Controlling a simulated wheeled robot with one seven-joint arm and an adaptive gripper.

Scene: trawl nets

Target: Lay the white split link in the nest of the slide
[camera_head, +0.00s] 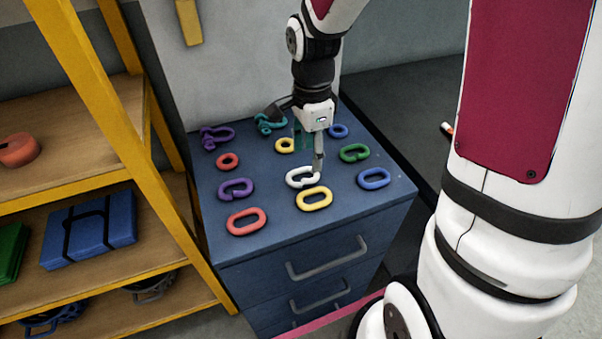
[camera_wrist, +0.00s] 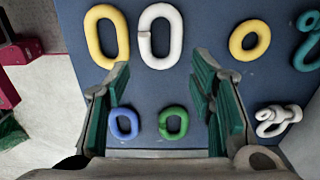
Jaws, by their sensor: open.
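The white split link (camera_head: 302,178) lies flat on the blue cabinet top, just behind a yellow oval link. It also shows in the wrist view (camera_wrist: 176,36), with its gap on the left side. My gripper (camera_head: 298,138) is open and empty above the cabinet top. In the wrist view its fingertips (camera_wrist: 161,72) stand apart, and the white link lies just beyond them, roughly centred on the space between. In the head view one finger overlaps the right end of the white link; contact cannot be told. I cannot make out the slide or its nest.
Close neighbours are the yellow oval link (camera_head: 314,198), yellow ring (camera_head: 285,145), green split link (camera_head: 354,153) and blue oval link (camera_head: 374,178). Purple, red and teal pieces lie left and behind. A white shackle (camera_wrist: 272,122) shows in the wrist view. A yellow-framed shelf (camera_head: 95,90) stands left.

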